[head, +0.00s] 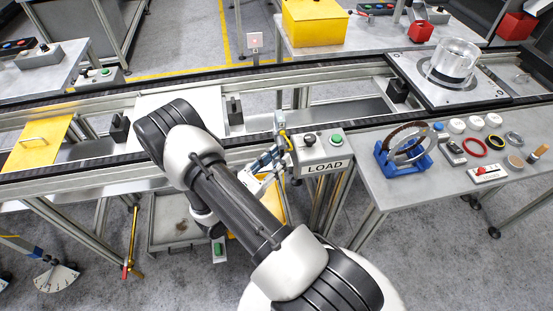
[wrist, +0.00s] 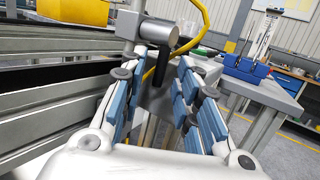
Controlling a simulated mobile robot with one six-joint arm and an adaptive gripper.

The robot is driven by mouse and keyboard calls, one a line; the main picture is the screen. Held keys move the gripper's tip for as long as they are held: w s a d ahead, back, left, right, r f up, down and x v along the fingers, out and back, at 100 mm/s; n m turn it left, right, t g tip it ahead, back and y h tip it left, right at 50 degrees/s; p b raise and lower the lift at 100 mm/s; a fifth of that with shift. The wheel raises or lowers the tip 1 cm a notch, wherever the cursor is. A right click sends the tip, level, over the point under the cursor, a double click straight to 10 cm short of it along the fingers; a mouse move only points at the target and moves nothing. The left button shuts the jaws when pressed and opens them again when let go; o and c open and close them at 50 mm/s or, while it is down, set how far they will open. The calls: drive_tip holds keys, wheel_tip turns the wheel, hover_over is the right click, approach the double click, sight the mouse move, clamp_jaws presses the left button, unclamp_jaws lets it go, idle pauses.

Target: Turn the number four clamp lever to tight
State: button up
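In the wrist view a metal clamp fitting with a round grey barrel (wrist: 158,32) stands just beyond my fingertips. A black lever (wrist: 163,66) hangs down from it, between the finger lines. I cannot read a number on it. My gripper (wrist: 165,62) has its blue-padded fingers spread apart, one on each side of the lever. I cannot tell whether either finger touches it. In the head view my gripper (head: 272,150) is at the conveyor's near edge, beside the grey post (head: 279,122) with a yellow cable. The lever is too small to make out there.
The LOAD button box (head: 322,155) is close to the right of my gripper. The conveyor rail (head: 70,172) runs across behind it. At right, a table (head: 385,200) bears a blue stand (head: 403,160) with a ring. A pallet (head: 450,88) carries a clear cylinder.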

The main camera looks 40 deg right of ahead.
drive_tip(key=a+f, duration=0.2)
drive_tip(key=a, duration=0.9)
drive_tip(key=shift+s+a, duration=0.25)
drive_tip(key=shift+a, duration=0.15)
drive_tip(key=shift+f, duration=0.1)
